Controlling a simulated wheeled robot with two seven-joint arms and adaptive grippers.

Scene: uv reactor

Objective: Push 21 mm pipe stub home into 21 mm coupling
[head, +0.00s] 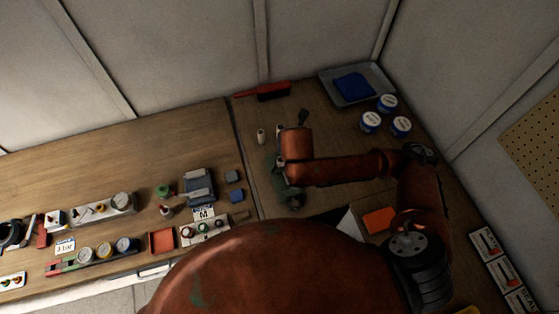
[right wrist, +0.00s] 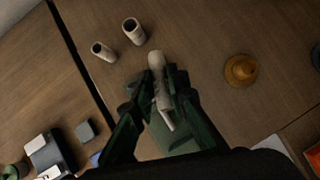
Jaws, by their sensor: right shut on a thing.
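My right gripper (right wrist: 160,82) is shut on a pale, slim pipe stub (right wrist: 156,61) in the right wrist view. The stub's far end sticks out beyond the fingertips, and a pale end shows between the fingers. Two pale, hollow, upright cylinders stand just beyond it: a wider one (right wrist: 134,32) and a narrower one (right wrist: 103,50). They are apart from the held stub; I cannot tell which is the 21 mm coupling. In the head view one pale cylinder (head: 261,136) stands left of my red arm, which mostly hides the gripper. My left gripper is not in view.
A green block (right wrist: 172,138) lies below the gripper. An orange-brown round piece (right wrist: 240,70) is to its right. A red brush (head: 262,91), a grey tray with a blue cloth (head: 375,72) and white tubs (head: 371,121) lie farther back. A table seam (right wrist: 75,50) runs left of the cylinders.

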